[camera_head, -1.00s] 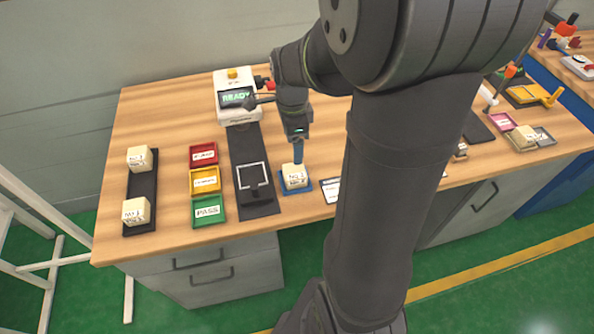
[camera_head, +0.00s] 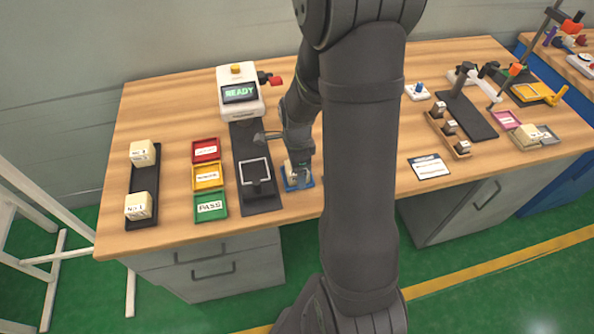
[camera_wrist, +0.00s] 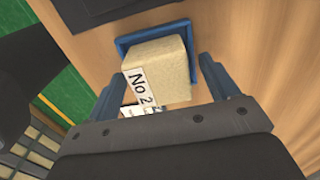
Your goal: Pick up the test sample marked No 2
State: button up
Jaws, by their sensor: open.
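The sample marked No 2 (camera_wrist: 162,70) is a cream foam block with a white label. It sits on a small blue tray (camera_wrist: 124,43). In the head view the block (camera_head: 292,173) is mostly hidden behind my arm, and the blue tray (camera_head: 289,187) shows around its base. My gripper (camera_wrist: 209,73) is open in the wrist view, with a blue finger on either side of the block. Whether the fingers touch the block is unclear. In the head view my gripper (camera_head: 299,170) is right over the tray.
Two more cream blocks (camera_head: 143,153) (camera_head: 138,207) stand on a black tray at the left. Red (camera_head: 206,143), yellow (camera_head: 194,187) and green (camera_head: 198,219) trays stand in a column. A black press fixture (camera_head: 262,205) with a READY display (camera_head: 240,93) lies close left of the blue tray.

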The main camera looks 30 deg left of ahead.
jog(key=shift+f, duration=0.1)
jog(key=c, duration=1.1)
jog(key=shift+o, duration=0.2)
